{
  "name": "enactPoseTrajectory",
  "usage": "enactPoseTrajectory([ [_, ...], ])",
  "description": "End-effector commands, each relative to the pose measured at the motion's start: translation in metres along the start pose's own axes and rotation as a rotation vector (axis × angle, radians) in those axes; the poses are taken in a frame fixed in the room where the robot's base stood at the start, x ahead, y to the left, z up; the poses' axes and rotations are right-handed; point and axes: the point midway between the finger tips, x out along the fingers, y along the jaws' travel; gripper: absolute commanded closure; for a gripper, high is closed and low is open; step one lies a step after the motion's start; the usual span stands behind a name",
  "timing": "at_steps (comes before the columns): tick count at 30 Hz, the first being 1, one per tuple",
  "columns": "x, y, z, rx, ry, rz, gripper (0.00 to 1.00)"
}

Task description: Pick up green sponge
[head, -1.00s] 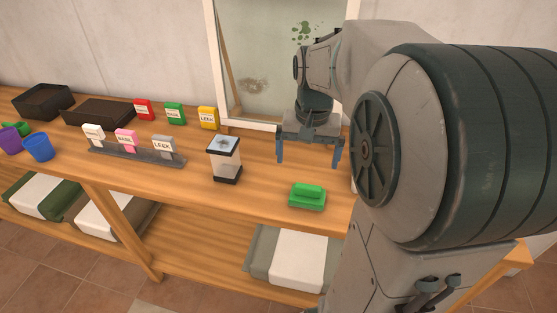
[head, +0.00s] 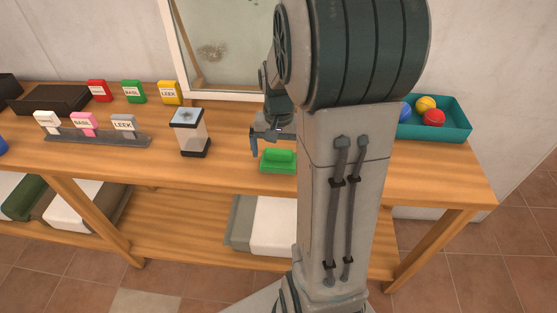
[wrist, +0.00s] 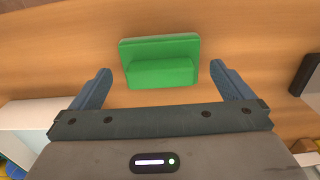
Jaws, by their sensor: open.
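The green sponge (head: 278,161) lies on the wooden table near its front edge, partly hidden by my arm in the head view. In the wrist view the green sponge (wrist: 160,65) lies flat on the wood, just beyond and between the fingers. My gripper (wrist: 160,82) is open and empty, with one blue-grey finger on each side of the sponge's line. In the head view my gripper (head: 268,140) is above and just behind the sponge, mostly hidden by my arm.
A teal tray (head: 450,133) with coloured balls is at the right. Seed packets stand in a grey rack (head: 97,138) and along the back. A framed pane (head: 220,50) leans on the wall.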

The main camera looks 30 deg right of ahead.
Motion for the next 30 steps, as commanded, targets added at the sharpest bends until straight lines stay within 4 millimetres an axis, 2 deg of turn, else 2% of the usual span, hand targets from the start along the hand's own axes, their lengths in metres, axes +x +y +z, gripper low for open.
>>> enactPoseTrajectory([
  [3,0.019,-0.001,0.0,0.0,-0.003,0.001,0.0],
  [6,0.026,-0.001,0.0,0.0,-0.001,0.0,0.0],
  [14,0.028,-0.001,0.0,0.0,0.001,0.0,0.0],
  [18,0.028,-0.001,0.0,0.0,0.001,0.0,0.37],
  [30,0.023,-0.001,-0.001,0.0,0.003,-0.001,0.37],
])
